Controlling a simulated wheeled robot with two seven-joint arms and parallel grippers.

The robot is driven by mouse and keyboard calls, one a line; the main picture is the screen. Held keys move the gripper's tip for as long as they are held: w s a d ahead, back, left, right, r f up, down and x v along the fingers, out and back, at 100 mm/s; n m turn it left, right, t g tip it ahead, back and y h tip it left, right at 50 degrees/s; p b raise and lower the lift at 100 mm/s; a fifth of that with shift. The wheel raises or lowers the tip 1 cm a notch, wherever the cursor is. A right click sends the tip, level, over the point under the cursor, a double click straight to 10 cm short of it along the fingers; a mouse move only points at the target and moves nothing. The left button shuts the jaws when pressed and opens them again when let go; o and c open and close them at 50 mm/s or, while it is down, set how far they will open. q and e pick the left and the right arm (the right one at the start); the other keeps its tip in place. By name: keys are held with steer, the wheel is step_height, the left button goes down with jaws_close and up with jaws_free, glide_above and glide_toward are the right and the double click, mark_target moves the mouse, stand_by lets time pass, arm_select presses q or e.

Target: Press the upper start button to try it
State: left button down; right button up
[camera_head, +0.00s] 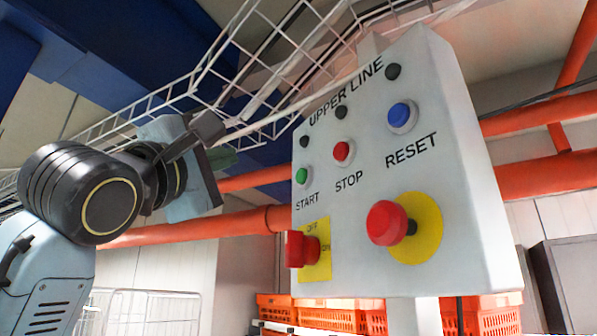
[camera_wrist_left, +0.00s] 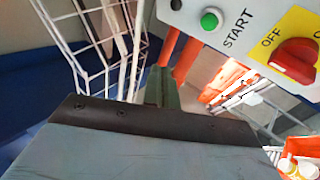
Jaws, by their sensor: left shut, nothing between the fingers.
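The white control panel (camera_head: 440,130) is labelled UPPER LINE. Its green START button (camera_head: 302,176) sits at the lower left of the small buttons, left of the red STOP button (camera_head: 343,151). My left gripper (camera_head: 214,148) is to the left of the panel, shut and empty, apart from the button. In the left wrist view the green START button (camera_wrist_left: 210,20) shows near the top, and my shut left fingers (camera_wrist_left: 163,86) are below and left of it. My right gripper is in neither view.
The panel also has a blue RESET button (camera_head: 401,116), a red mushroom button on a yellow disc (camera_head: 424,222) and a red OFF/ON switch (camera_head: 300,249). A white wire cable tray (camera_head: 250,65) runs above and behind my gripper. Orange pipes (camera_head: 225,222) and orange totes (camera_head: 335,315) are behind.

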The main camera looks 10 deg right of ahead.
mark_target(303, 176)
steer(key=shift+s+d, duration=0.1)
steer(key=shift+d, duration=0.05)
arm_select(q)
steer(key=shift+d, duration=0.15)
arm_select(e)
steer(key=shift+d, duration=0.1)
